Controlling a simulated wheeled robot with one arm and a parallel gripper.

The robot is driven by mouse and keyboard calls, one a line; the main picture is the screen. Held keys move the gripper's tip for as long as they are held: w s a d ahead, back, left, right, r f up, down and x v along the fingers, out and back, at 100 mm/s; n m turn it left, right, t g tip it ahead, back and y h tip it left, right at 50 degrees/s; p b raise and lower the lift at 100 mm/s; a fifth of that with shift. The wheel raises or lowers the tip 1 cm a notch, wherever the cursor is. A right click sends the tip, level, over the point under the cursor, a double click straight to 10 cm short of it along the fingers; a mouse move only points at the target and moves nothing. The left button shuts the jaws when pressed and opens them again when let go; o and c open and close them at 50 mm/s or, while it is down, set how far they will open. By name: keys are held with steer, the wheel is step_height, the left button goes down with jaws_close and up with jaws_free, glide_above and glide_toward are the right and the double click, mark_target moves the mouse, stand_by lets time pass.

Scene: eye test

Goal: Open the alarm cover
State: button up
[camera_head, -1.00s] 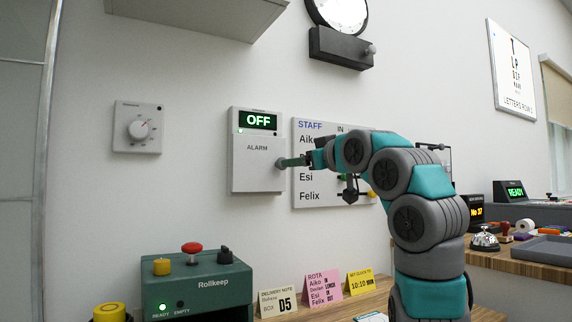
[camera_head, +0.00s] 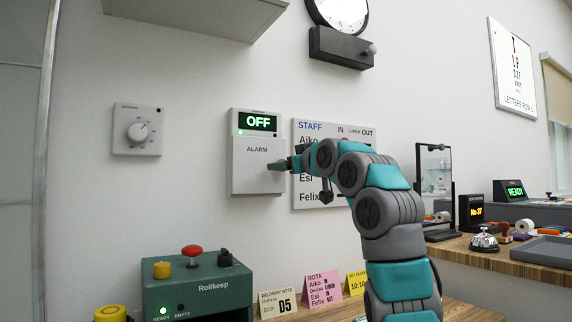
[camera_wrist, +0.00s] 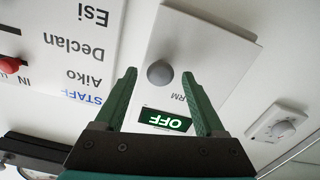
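The alarm box on the wall has a green "OFF" display (camera_head: 258,122) at its top; the display also shows upside down in the wrist view (camera_wrist: 165,119). Its pale grey alarm cover (camera_head: 252,178), marked "ALARM", looks shut below the display. A round grey knob (camera_wrist: 160,73) stands on the cover in the wrist view. My gripper (camera_wrist: 159,75) is open, with one green finger on each side of the knob in that view. Whether the fingers touch the knob I cannot tell. In the head view my gripper (camera_head: 278,165) is at the cover's right part and hides the knob.
The staff board (camera_head: 308,200) is right beside the alarm box, partly behind my arm. A dial (camera_head: 138,131) is on the wall to the left. The green Rollkeep machine (camera_head: 200,290) and upright cards (camera_head: 278,304) stand below. The wall between box and machine is clear.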

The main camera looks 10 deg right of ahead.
jaws_close()
stand_by(0.3)
stand_by(1.0)
